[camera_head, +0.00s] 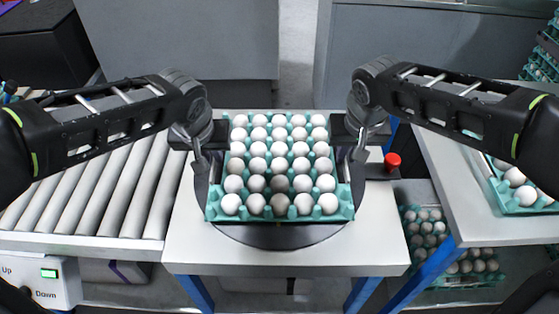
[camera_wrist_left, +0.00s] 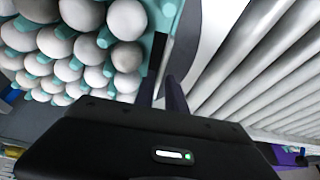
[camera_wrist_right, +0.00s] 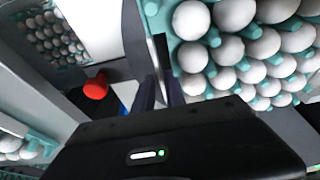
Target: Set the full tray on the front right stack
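The full tray (camera_head: 348,204) is teal and filled with rows of white and grey eggs. It sits level on a dark round plate (camera_head: 280,238) on the white table in the head view. My left gripper (camera_head: 203,166) is at the tray's left side; its fingers show by the rim in the left wrist view (camera_wrist_left: 163,92). My right gripper (camera_head: 356,160) is at the right side, its fingers likewise by the rim in the right wrist view (camera_wrist_right: 158,92). Whether either grips the rim is unclear. Stacked trays (camera_head: 512,208) with eggs stand on the right table, partly cut off.
A roller conveyor (camera_head: 100,185) lies to the left. A red button (camera_head: 392,161) stands right of the tray. More egg trays (camera_head: 428,238) are low between the tables. Another stack of teal trays (camera_head: 543,65) is at the far right.

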